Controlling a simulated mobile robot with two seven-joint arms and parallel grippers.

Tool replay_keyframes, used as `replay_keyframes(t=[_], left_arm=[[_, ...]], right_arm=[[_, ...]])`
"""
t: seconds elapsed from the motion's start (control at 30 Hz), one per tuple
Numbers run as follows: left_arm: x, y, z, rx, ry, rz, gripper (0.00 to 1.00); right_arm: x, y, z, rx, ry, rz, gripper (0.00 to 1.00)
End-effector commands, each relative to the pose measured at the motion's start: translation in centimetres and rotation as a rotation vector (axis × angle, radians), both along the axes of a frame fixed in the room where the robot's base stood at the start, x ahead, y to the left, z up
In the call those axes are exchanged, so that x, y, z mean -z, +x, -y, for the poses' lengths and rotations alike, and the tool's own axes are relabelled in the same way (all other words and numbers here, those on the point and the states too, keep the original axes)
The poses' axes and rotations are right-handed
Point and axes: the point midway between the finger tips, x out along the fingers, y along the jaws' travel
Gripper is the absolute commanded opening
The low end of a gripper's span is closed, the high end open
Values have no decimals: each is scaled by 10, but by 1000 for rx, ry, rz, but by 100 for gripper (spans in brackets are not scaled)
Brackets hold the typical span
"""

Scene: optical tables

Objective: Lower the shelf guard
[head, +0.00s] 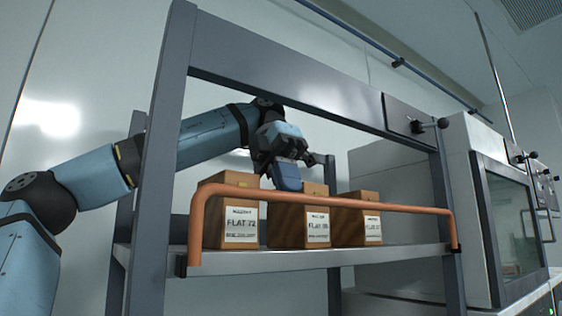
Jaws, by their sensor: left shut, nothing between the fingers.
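The shelf guard (330,198) is an orange bar with bent-down ends. It runs across the front of the shelf, level with the upper part of the boxes, its ends meeting dark brackets near the front posts. My left arm passes behind the left front post, and my left gripper (287,182) points down above the boxes, close to the middle-left of the bar. It is shut and empty. Its tip appears just above the bar; I cannot tell whether they touch. My right gripper is not in view.
Three brown labelled boxes (230,210) stand on the grey shelf board (290,258) behind the bar. Grey posts (162,150) and a top beam (290,70) frame the opening. A black-knobbed lever (430,124) sits at upper right. A white windowed cabinet (470,220) stands at right.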

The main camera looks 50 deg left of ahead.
Motion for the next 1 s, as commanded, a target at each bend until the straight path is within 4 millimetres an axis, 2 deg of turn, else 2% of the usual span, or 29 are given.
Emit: replay_keyframes(t=[0.1,0.3,0.6,0.8,1.0], left_arm=[[13,-1,6,2,1,0,0],[22,-1,11,0,0,1,0],[22,-1,11,0,0,1,0],[19,-2,25,0,2,1,0],[19,-2,25,0,0,1,0]], right_arm=[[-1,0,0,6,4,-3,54],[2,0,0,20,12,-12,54],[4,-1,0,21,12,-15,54],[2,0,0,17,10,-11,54],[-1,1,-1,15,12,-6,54]])
